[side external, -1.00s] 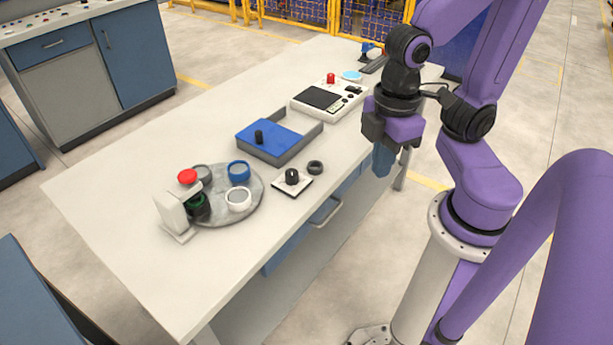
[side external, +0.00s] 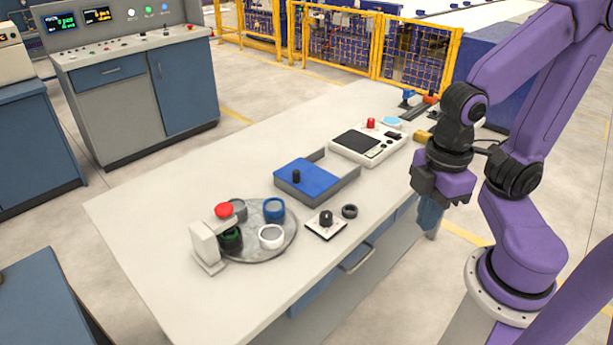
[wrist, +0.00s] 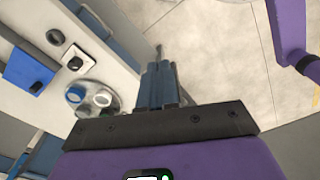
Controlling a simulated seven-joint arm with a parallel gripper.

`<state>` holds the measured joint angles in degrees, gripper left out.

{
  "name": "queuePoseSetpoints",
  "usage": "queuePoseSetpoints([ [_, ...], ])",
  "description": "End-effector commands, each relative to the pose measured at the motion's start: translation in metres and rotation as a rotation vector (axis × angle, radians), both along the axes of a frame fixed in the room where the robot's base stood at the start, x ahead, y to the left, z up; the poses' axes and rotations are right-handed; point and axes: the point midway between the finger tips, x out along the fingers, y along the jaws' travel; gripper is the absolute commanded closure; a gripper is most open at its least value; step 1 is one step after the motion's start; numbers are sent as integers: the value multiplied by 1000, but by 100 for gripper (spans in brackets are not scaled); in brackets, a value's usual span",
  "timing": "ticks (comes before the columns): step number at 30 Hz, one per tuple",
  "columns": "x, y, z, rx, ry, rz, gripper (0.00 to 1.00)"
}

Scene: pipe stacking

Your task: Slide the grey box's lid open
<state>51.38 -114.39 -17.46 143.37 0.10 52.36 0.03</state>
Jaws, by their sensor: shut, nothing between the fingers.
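The grey box (side external: 345,183) stands on the table, right of its middle. Its blue lid (side external: 308,177) with a black knob (side external: 296,177) covers most of it, leaving a gap at the far right end. In the wrist view the lid (wrist: 35,72) is at the left, with part of the box cut off by the frame. My gripper (side external: 430,222) hangs beyond the table's right-hand edge, clear of the box and lid. Its blue fingers (wrist: 158,80) point down and are shut, holding nothing.
A white panel (side external: 383,152) with a red button stands behind the box. A dial on a white plate (side external: 327,226) and a black ring (side external: 349,211) lie in front of it. A round tray (side external: 268,252) with several cups and a white stand (side external: 204,248) are nearer the camera. The left tabletop is clear.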

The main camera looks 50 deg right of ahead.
Motion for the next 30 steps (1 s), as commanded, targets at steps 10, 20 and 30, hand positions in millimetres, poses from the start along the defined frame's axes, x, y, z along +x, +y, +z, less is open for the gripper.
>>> queuePoseSetpoints([
  [10, 54, 27, 13, -5, 2, -120, 49],
  [20, 182, 48, 26, -12, 7, -360, 49],
  [30, 315, 10, 18, -18, 15, -605, 49],
])
